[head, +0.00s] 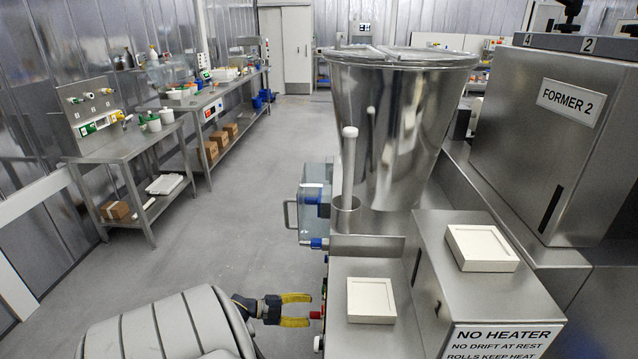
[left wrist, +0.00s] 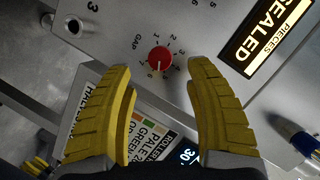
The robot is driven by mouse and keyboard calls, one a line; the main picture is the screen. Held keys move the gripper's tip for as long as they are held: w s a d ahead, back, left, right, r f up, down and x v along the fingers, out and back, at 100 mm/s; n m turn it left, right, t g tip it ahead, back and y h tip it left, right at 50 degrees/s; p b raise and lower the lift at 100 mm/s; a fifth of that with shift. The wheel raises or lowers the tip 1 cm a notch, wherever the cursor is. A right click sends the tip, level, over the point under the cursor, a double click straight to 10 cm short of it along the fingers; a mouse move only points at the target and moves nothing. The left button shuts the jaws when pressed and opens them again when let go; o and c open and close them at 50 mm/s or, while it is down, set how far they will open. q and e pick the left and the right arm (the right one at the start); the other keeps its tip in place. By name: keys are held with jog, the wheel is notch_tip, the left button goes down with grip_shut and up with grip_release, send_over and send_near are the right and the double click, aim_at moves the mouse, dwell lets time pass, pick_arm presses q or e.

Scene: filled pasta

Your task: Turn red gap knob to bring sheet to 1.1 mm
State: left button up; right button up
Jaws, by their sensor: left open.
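The red gap knob (left wrist: 160,58) sits on a grey metal panel in the left wrist view, by the word GAP and a ring of small numbers. Its pale mark points down in that view; I cannot read exactly which value it meets. My left gripper (left wrist: 160,72) is open and empty, its yellow fingers to either side of the knob with gaps between. In the head view my left gripper (head: 309,310) is at the machine's left side, beside a small red knob (head: 316,315). The dough sheet and my right gripper are not visible.
A printed roller chart (left wrist: 150,122) and a blue-lit display (left wrist: 188,153) are partly behind the fingers. A SEALED PIECES display (left wrist: 262,35) is at upper right. A steel hopper (head: 395,120) and white trays (head: 371,301) top the machine. Floor to the left is free.

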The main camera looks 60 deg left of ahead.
pick_arm(q)
jog(key=shift+x, duration=2.55)
grip_shut()
